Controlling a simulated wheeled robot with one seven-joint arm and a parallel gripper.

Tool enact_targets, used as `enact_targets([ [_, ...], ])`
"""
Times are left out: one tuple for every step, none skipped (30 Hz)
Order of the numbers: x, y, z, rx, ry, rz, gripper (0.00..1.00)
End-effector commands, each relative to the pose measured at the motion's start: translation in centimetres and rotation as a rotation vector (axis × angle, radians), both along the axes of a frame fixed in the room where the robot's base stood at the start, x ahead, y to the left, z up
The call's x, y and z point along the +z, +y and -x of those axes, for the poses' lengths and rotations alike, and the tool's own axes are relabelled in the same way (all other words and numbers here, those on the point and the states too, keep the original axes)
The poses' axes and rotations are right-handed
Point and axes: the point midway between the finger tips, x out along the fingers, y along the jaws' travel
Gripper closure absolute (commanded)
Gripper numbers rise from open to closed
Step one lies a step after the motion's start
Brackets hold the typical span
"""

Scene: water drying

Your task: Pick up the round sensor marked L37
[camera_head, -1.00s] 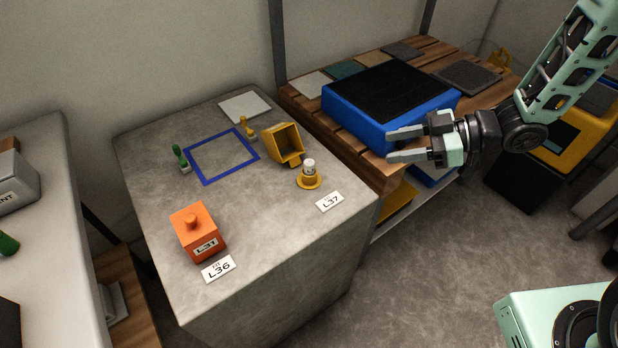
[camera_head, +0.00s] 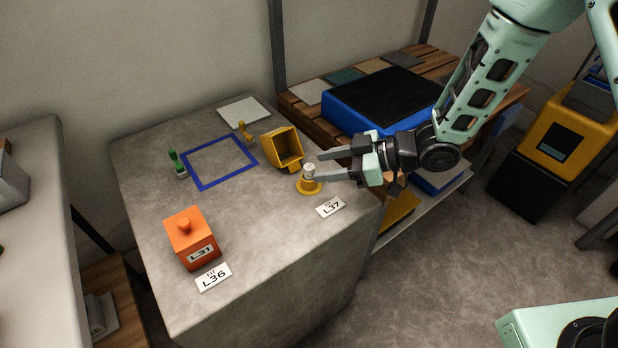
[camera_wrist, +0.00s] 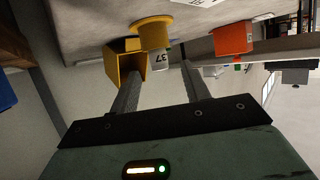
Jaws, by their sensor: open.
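The round sensor (camera_head: 308,184) has a yellow flanged base and a pale cap, and stands upright on the grey block top behind the L37 card. In the wrist view, which looks upside down, its yellow base (camera_wrist: 153,33) and a pale part reading "37" (camera_wrist: 161,59) show ahead of the fingers. My gripper (camera_head: 322,165) is open, coming from the right, with its fingertips close to the cap. In the wrist view the cap lines up with the gap between the fingertips (camera_wrist: 161,72). I cannot tell whether either finger touches it.
An open yellow box (camera_head: 284,147) stands just behind the sensor, close to the fingers. The white L37 card (camera_head: 330,207) lies in front. An orange L31 box (camera_head: 190,240) and the L36 card (camera_head: 213,277) are at left. A blue outlined square (camera_head: 200,182) is empty.

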Motion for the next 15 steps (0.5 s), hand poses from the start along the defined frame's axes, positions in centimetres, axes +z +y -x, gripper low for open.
enact_targets([
  [-0.5,0.7,-0.1,0.002,0.000,0.000,0.53],
  [-0.6,1.0,-0.1,0.002,0.000,0.001,0.53],
  [-0.8,1.4,-0.2,0.002,0.001,0.001,0.53],
  [-0.9,1.6,-0.3,0.001,0.001,0.002,0.53],
  [-0.9,1.7,-0.3,0.000,0.000,0.002,0.53],
  [-0.9,1.9,-0.4,-0.001,0.000,0.002,0.53],
  [-0.9,1.9,-0.4,-0.001,0.000,0.002,0.53],
  [-0.9,1.9,-0.4,-0.001,0.000,0.002,0.53],
  [-0.9,2.0,-0.4,-0.001,0.000,0.002,0.53],
  [-0.9,1.9,-0.4,-0.001,0.000,0.002,0.53],
  [-0.9,1.9,-0.4,-0.001,0.001,0.001,0.53],
  [-0.9,1.9,-0.4,-0.001,0.001,0.001,0.53],
  [-0.9,1.9,-0.4,-0.001,0.001,0.001,0.53],
  [-0.9,1.9,-0.4,-0.001,0.000,0.001,0.62],
  [-0.9,1.9,-0.4,-0.001,0.000,0.001,0.73],
])
